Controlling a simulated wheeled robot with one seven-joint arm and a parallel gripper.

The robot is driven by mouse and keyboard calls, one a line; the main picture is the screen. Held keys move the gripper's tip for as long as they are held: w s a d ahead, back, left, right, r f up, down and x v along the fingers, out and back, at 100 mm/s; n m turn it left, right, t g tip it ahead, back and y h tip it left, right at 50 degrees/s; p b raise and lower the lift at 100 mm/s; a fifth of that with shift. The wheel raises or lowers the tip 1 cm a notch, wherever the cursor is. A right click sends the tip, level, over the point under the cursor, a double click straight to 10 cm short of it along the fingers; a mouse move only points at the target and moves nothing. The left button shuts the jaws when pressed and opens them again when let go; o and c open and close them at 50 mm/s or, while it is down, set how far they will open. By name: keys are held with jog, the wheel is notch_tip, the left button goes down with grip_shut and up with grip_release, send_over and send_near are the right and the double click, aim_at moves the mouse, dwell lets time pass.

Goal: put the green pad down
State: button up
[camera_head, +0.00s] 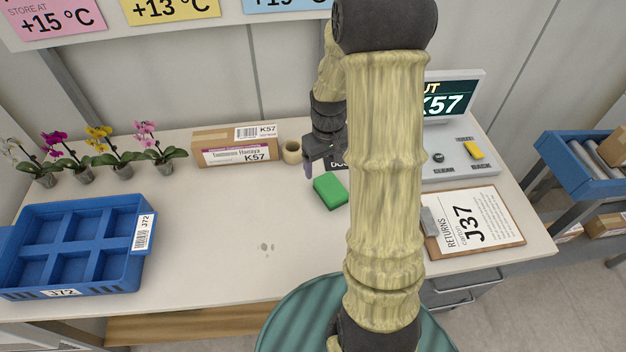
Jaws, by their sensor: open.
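The green pad (330,191) lies flat on the white table (215,230), near the middle. My gripper (315,165) is just behind and above the pad, pointing down, with its jaws open. The pad sits apart from the fingers as far as I can see. My arm hides part of the gripper and the table to the right of the pad.
A blue crate (140,205) with empty compartments is at the left. Several potted orchids (110,155), a cardboard box (215,153) and a beige cup (292,152) stand along the back. A clipboard (480,222) and a display console (450,160) are at the right.

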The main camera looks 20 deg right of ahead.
jog(key=s+a+r+t, duration=0.1)
jog(key=s+a+r, duration=0.2)
jog(key=s+a, duration=0.2)
jog(key=s+a+r+m+t, duration=0.1)
jog(key=s+a+r, duration=0.2)
jog(key=s+a, duration=0.3)
jog(key=shift+s+r, duration=0.15)
jog(key=shift+r, duration=0.15)
jog(key=p+v, duration=0.2)
jog(key=w+p+v, duration=0.1)
jog(key=p+v, duration=0.1)
jog(key=shift+s+r, duration=0.1)
jog(key=shift+r, duration=0.15)
jog(key=shift+o, duration=0.4)
